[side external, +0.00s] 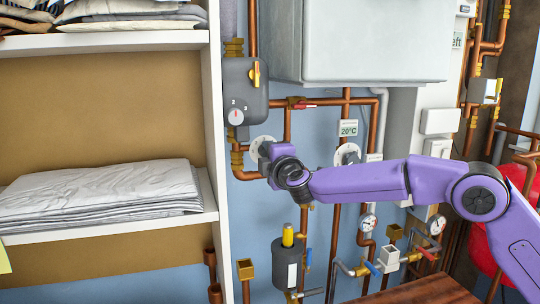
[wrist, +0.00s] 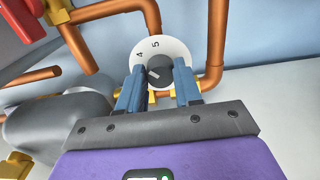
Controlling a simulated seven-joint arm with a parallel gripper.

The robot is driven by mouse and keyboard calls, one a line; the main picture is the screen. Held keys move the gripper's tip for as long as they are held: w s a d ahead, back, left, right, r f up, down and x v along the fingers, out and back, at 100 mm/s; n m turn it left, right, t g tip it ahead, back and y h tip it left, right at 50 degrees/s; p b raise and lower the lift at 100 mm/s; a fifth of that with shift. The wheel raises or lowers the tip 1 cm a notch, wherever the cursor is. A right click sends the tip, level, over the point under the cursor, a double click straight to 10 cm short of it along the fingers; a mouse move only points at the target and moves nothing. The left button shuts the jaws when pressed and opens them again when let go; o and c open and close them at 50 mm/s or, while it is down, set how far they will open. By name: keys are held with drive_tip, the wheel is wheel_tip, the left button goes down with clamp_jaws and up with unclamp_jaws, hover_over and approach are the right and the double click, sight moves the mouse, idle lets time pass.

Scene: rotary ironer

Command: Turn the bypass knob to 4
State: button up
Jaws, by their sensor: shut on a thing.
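The knob (wrist: 160,75) is a dark grey cylinder with a short white pointer mark, in the middle of a round white dial (wrist: 174,47). The dial's 4 and 5 show at its upper left; other figures are hidden by the fingers. The pointer slants to the upper left, roughly toward the 4's side; I cannot tell its exact reading. My gripper (wrist: 159,70) is shut on the knob, one blue finger on each side. In the side view my gripper (side external: 266,153) is at the wall and covers most of this white dial (side external: 257,142). No bypass label is readable.
Copper pipes (wrist: 215,45) run close around the dial. A grey box (side external: 246,85) with its own small dial is above. A second white dial (side external: 340,157) is to the right, under a 20°C sign (side external: 348,128). A white shelf (side external: 217,120) stands close on the left.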

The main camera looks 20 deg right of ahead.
drive_tip(key=o, duration=1.1)
drive_tip(key=shift+c, duration=0.2)
drive_tip(key=s, duration=1.7)
drive_tip(key=shift+s, duration=0.25)
drive_tip(key=s+d+f+m+g+h, duration=0.1)
drive_tip(key=s+d+f+m+g, duration=0.1)
drive_tip(key=s+d+f+g, duration=0.55)
drive_tip(key=s+d+f+m+g+h, duration=0.15)
drive_tip(key=s+d+f, duration=0.35)
drive_tip(key=d, duration=0.6)
drive_tip(key=s+d+f+g+y, duration=0.1)
drive_tip(key=s+d+f+g, duration=0.1)
drive_tip(key=s, duration=0.6)
drive_tip(key=s+d+f+m+g+y, duration=0.1)
drive_tip(key=s+d+f+g, duration=0.1)
drive_tip(key=s, duration=0.5)
drive_tip(key=s+d+f+m+g+y, duration=0.1)
drive_tip(key=s+d+g, duration=0.3)
drive_tip(key=s, duration=0.4)
drive_tip(key=shift+s+d+f+g, duration=0.2)
drive_tip(key=shift+s+f+g, duration=0.2)
drive_tip(key=shift+f, duration=0.25)
